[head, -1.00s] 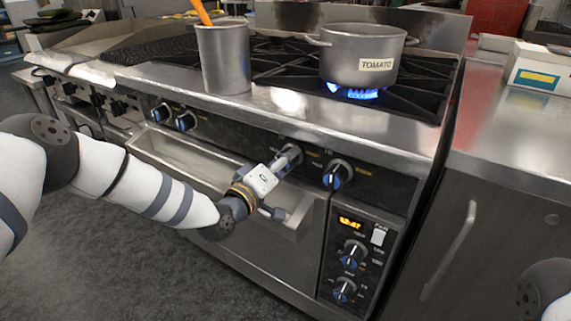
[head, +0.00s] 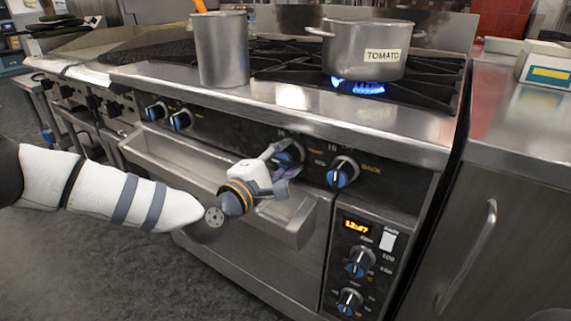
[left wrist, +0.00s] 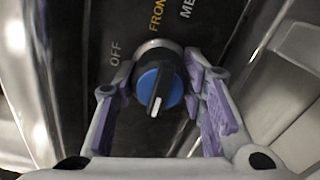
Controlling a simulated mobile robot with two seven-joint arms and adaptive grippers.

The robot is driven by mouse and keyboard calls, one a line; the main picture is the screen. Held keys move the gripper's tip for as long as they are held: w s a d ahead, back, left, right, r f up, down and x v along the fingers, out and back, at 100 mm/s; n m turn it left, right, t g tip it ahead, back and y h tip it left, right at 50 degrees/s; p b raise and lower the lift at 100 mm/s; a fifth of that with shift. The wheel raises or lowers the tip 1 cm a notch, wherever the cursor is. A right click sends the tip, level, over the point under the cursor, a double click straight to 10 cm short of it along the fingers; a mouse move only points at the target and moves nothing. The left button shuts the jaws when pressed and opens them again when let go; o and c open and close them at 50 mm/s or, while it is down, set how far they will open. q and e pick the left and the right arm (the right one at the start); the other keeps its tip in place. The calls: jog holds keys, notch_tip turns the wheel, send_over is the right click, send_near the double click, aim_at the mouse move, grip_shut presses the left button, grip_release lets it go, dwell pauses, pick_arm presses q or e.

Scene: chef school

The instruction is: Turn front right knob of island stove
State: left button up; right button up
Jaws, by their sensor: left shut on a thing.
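The stove knob labelled "FRONT" (left wrist: 158,85), black with a blue face, sits on the dark panel. Its pointer bar stands almost upright in the left wrist view, with "OFF" and "ME…" beside it. In the head view this knob (head: 291,151) is partly hidden by my left gripper (head: 284,160). The left gripper is shut on it, one finger at each side, as the left wrist view shows. The neighbouring knob marked "BACK" (head: 343,172) is to its right and free. My right gripper is out of view.
A pot labelled "TOMATO" (head: 367,52) stands over a lit blue flame (head: 357,87). A tall metal pot (head: 221,50) stands to its left. The trough-like front ledge (head: 185,162) lies below the panel. Oven controls (head: 359,262) are at lower right, beside a steel counter (head: 520,145).

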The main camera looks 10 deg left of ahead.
pick_arm(q)
jog(key=shift+d+f+n+b, duration=0.1)
jog(key=shift+n+b, duration=0.25)
jog(key=shift+n, duration=0.25)
jog(key=o, duration=1.2)
jog(key=shift+c, duration=0.2)
jog(key=shift+n, duration=0.3)
jog(key=v, duration=1.2)
